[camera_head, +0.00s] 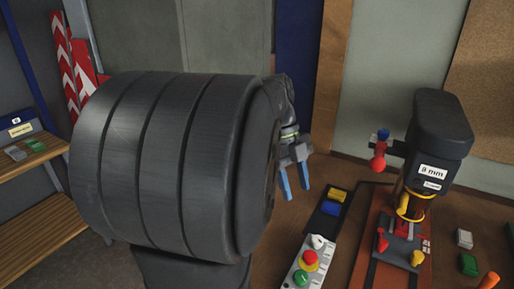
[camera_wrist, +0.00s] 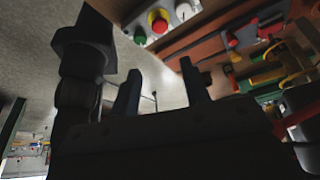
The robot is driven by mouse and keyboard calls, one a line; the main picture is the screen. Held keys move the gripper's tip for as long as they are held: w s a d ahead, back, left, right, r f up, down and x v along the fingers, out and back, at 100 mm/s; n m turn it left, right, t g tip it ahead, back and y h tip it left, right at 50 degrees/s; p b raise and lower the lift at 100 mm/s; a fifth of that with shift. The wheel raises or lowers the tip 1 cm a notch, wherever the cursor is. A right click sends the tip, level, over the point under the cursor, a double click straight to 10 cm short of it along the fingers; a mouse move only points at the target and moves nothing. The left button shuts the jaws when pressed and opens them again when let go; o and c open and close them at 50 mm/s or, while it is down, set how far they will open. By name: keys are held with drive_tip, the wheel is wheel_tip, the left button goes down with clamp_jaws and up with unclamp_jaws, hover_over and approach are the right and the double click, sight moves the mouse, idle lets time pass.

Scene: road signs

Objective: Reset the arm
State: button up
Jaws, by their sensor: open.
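My gripper (camera_head: 294,180) hangs in the middle of the head view, with its two blue fingers apart and nothing between them.
A control box (camera_head: 307,262) with red and green buttons sits in front, beside a dark tray (camera_head: 322,222) holding yellow and blue blocks. A wooden shelf (camera_head: 30,200) stands at left, red-white striped boards (camera_head: 68,70) behind.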

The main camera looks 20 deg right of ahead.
drive_tip(key=x, duration=1.7)
drive_tip(key=shift+f, duration=0.4)
drive_tip(key=shift+r, duration=0.1)
drive_tip(key=v, duration=1.8)
drive_tip(key=x, duration=1.9)
drive_tip(key=shift+a, duration=0.1)
drive_tip(key=v, duration=1.7)
wheel_tip(320, 180, up, 6)
drive_tip(key=n+t+y, duration=0.2)
drive_tip(key=n+t, duration=0.2)
drive_tip(key=n, duration=0.1)
hover_over(309, 254)
drive_tip(key=shift+s, duration=0.15)
